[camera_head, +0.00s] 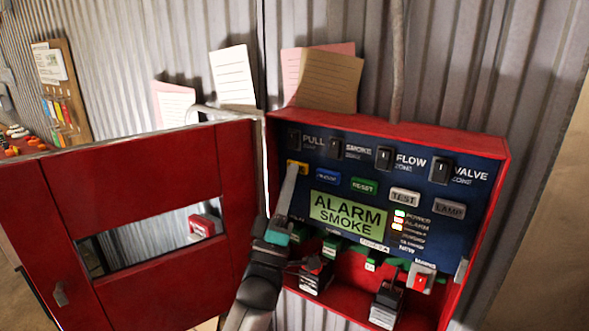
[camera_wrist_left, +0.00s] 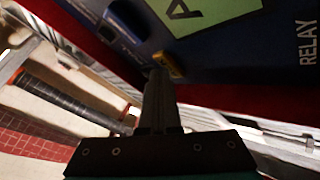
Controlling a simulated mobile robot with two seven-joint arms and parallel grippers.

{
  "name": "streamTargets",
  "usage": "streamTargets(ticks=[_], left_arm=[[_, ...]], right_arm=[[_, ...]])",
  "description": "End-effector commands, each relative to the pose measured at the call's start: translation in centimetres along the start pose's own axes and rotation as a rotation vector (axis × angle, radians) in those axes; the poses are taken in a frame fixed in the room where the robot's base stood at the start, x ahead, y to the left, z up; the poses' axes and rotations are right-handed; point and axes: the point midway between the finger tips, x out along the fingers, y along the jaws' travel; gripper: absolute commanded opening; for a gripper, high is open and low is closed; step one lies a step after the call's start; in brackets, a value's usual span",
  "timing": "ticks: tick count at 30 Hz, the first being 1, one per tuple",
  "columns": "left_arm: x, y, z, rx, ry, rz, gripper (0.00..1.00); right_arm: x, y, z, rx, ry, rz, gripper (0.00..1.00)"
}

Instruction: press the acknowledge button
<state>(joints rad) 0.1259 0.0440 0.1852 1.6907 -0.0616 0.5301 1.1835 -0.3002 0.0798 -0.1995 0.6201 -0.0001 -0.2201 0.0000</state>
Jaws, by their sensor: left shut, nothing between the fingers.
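The open red alarm cabinet (camera_head: 505,185) holds a dark blue panel with a row of buttons. A small yellow button (camera_head: 303,168) sits at the left end of that row, and I take it as the acknowledge button; its label is not legible. It also shows in the left wrist view (camera_wrist_left: 172,66). My left gripper (camera_head: 293,170) is shut and empty, its fingertips at the yellow button and covering part of it. In the left wrist view the fingertips (camera_wrist_left: 158,74) overlap the button's edge; I cannot tell whether they press it. My right gripper is not in view.
To the right are a blue button (camera_head: 328,177), a green reset button (camera_head: 364,186), a grey test button (camera_head: 404,196) and a lamp button (camera_head: 450,208). The green display (camera_head: 347,214) reads "ALARM SMOKE". The red cabinet door (camera_head: 120,225) stands open at left.

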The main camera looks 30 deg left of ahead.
Motion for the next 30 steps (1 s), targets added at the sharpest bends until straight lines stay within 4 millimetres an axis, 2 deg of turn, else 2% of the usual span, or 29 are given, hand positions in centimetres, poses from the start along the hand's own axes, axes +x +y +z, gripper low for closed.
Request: streamTargets(ticks=[14,25,30], left_arm=[[-1.2,0.9,-0.9,-0.001,-0.001,-0.001,0.0],[-1.4,1.0,-1.0,0.0,-0.001,-0.001,0.0],[-2.2,1.7,-1.7,0.001,-0.002,-0.002,0.0]], right_arm=[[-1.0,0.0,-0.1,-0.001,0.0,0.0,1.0],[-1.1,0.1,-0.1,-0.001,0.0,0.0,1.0],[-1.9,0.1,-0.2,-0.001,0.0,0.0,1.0]])
